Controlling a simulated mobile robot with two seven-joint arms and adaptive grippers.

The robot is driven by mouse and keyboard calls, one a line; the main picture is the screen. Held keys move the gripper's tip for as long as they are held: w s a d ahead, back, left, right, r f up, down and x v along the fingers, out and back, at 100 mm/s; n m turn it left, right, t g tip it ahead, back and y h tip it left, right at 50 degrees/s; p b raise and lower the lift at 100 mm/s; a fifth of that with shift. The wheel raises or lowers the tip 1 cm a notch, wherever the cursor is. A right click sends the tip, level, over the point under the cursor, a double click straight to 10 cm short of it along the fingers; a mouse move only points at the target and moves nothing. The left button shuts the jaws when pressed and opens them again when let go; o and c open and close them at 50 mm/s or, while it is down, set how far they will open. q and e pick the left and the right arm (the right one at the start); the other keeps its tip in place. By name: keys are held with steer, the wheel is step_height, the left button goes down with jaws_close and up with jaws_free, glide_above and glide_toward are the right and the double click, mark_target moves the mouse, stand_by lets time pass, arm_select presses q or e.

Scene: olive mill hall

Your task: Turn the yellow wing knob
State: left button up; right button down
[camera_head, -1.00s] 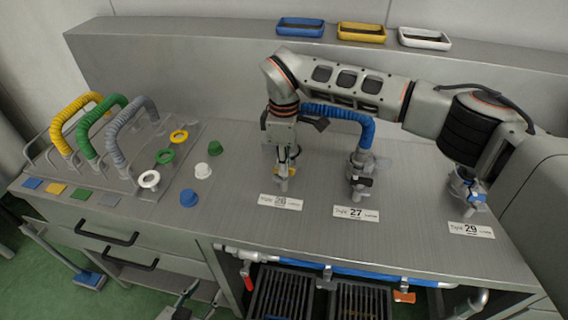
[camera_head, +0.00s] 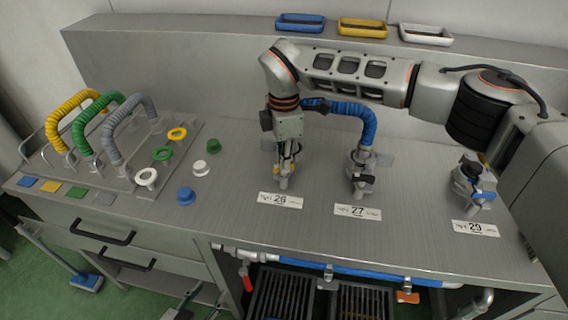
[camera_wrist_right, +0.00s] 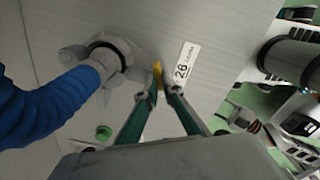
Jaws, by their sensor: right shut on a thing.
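The yellow wing knob (camera_head: 277,169) sits on the valve fitting at label 26 on the steel bench, mostly hidden by my right gripper. My right gripper (camera_head: 284,162) points down over it, with its fingers closed on the knob. In the right wrist view the knob shows as a thin yellow edge (camera_wrist_right: 157,75) between the teal fingertips (camera_wrist_right: 162,88). The angle of its wings is hard to tell. My left gripper (camera_head: 203,294) is low at the bottom edge, in front of the bench, its two fingers apart and empty.
A blue hose (camera_head: 345,108) arches beside my right gripper to the fitting at label 27 (camera_head: 361,180). Another fitting (camera_head: 473,182) stands at label 29. Loose caps and rings and a hose rack (camera_head: 118,170) occupy the bench's left. Trays (camera_head: 362,28) line the back ledge.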

steer(key=n, duration=0.6)
steer(key=shift+n+b, duration=0.3)
steer(key=shift+b, duration=0.1)
steer(key=n, duration=0.3)
steer(key=shift+n, duration=0.3)
steer(key=n, duration=0.4)
steer(key=shift+n, duration=0.3)
steer(key=n, duration=0.3)
steer(key=shift+n, duration=0.3)
steer(key=n+p, duration=0.1)
steer(key=n, duration=0.7)
steer(key=shift+n+p, duration=0.55)
steer(key=shift+n, duration=1.45)
